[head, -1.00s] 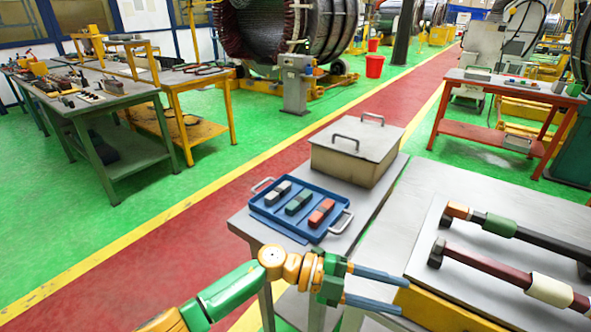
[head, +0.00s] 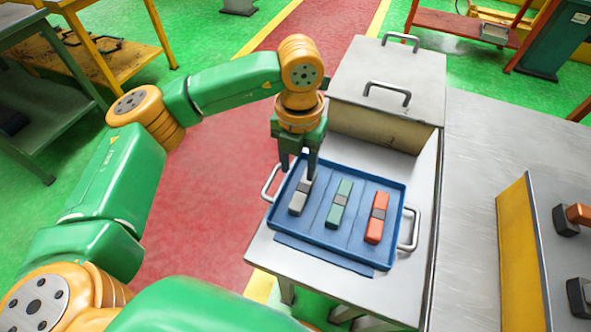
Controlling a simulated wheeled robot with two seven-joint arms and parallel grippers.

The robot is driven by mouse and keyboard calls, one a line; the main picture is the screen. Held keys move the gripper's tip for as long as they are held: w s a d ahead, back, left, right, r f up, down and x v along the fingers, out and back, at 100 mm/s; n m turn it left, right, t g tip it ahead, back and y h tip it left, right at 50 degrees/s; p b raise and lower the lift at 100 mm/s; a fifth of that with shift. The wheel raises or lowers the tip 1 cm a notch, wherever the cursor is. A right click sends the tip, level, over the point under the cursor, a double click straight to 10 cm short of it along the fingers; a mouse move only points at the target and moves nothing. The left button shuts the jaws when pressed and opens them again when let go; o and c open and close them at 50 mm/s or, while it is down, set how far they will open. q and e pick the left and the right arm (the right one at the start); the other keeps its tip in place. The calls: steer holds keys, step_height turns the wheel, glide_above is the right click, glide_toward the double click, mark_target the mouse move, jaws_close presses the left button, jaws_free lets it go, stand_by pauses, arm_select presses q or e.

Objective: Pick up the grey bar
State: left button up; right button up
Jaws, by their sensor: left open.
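The grey bar (head: 298,203) lies in the left compartment of the blue tray (head: 329,238). My left gripper (head: 298,174) points down over the far end of the grey bar, with its fingers apart. One finger overlaps the far end of the bar in the picture; I cannot tell whether they touch. A green bar (head: 338,214) with a dark middle band lies in the middle compartment. An orange-red bar (head: 374,231) with a dark middle band lies in the right compartment. My right gripper is not in view.
The tray has metal handles and stands on a grey table (head: 420,284). A lidded metal box (head: 385,80) stands right behind the tray, close to my left wrist. A yellow-sided fixture (head: 520,250) is at the right. The grey worktop (head: 500,150) between them is mostly clear.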

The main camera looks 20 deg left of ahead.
mark_target(303, 188)
arm_select(q)
steer(key=f, duration=0.1)
steer(key=d+f+p, duration=0.1)
steer(key=f, duration=0.1)
steer(key=f+p, duration=0.1)
steer(key=f, duration=0.1)
steer(key=shift+s+d+f, duration=0.2)
steer(key=shift+d, duration=0.15)
steer(key=shift+w+a+f, duration=0.15)
steer(key=shift+a+f, duration=0.1)
steer(key=shift+f, duration=0.15)
steer(key=shift+d, duration=0.1)
jaws_close()
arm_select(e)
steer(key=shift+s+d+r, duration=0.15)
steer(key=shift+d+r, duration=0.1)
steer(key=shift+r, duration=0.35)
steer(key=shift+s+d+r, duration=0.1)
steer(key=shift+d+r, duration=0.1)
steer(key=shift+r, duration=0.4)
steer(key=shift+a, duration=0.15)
